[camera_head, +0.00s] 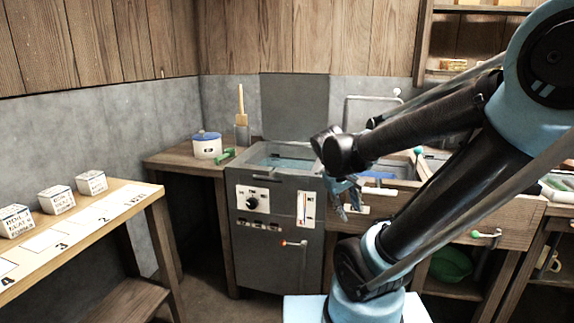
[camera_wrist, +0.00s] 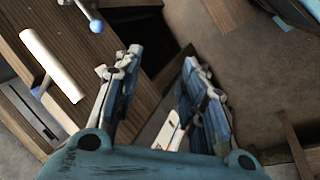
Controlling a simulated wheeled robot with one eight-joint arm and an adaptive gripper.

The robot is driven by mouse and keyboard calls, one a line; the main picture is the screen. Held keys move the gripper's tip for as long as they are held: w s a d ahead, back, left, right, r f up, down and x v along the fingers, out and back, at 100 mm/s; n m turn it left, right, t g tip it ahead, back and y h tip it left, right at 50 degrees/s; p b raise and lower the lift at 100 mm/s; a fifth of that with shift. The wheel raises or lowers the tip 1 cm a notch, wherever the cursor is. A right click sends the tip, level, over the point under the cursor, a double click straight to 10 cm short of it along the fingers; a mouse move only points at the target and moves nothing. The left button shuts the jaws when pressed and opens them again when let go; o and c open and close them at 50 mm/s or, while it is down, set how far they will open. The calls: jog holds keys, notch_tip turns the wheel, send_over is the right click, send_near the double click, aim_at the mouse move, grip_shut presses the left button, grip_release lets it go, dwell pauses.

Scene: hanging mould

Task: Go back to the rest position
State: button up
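My gripper (camera_head: 346,198) hangs at the end of my bent arm, in front of the right side of the grey machine (camera_head: 268,262) in the head view. In the wrist view my gripper (camera_wrist: 162,60) has its two fingers apart. Nothing is held between them; wood and floor show through the gap. In the head view the fingers point down and my arm hides part of the bench behind.
The grey machine has an open tank with bluish liquid (camera_head: 290,161) and a raised lid (camera_head: 295,105). Several labelled boxes (camera_head: 57,199) stand on the left table (camera_head: 85,235). A green bowl (camera_head: 451,264) sits low right.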

jog(key=s+f+m+y, duration=0.4)
jog(key=s, duration=0.5)
jog(key=shift+a+f, duration=0.2)
jog(key=shift+w+f, duration=0.2)
jog(key=shift+w, duration=0.2)
jog(key=shift+c, duration=0.6)
